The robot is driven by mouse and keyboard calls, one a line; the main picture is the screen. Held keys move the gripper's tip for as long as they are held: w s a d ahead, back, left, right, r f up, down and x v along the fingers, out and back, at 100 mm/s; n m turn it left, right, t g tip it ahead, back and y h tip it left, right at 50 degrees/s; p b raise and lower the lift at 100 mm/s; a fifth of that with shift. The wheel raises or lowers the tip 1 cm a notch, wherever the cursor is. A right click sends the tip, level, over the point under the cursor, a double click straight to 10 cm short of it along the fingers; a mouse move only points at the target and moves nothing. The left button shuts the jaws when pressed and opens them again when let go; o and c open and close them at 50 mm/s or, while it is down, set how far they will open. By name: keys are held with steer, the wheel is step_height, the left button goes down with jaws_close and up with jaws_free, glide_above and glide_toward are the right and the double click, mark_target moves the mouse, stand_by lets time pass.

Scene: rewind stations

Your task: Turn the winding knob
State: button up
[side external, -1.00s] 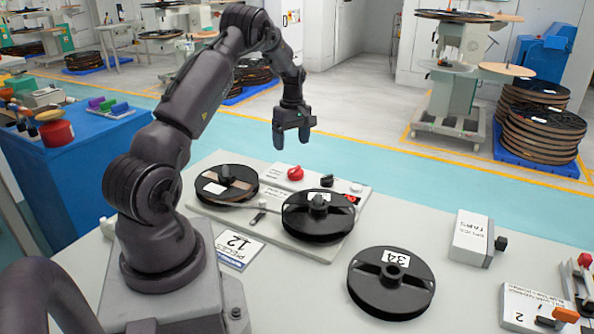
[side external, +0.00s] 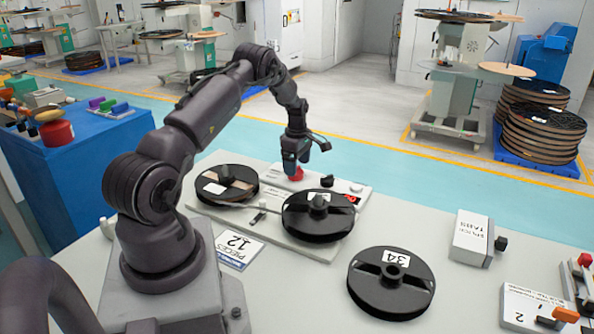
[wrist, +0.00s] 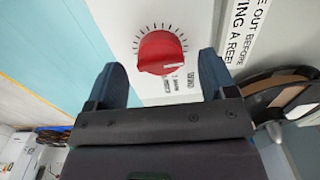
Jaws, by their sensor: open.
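In the side view the knob (side external: 295,174) is partly hidden behind my gripper (side external: 304,165). My gripper is open, with its two dark fingers apart. In the wrist view the fingertips (wrist: 167,72) lie to either side of the knob's lower part. I cannot tell whether either finger touches it.
The rewind station holds a left reel (side external: 226,183) and a black right reel (side external: 318,217) close to the knob. A black button (side external: 327,181) sits right of the knob. A loose black reel (side external: 391,283) lies on the table, with a white box (side external: 470,237) beyond it.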

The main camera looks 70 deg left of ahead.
steer(key=shift+f, duration=1.25)
steer(key=c, duration=0.9)
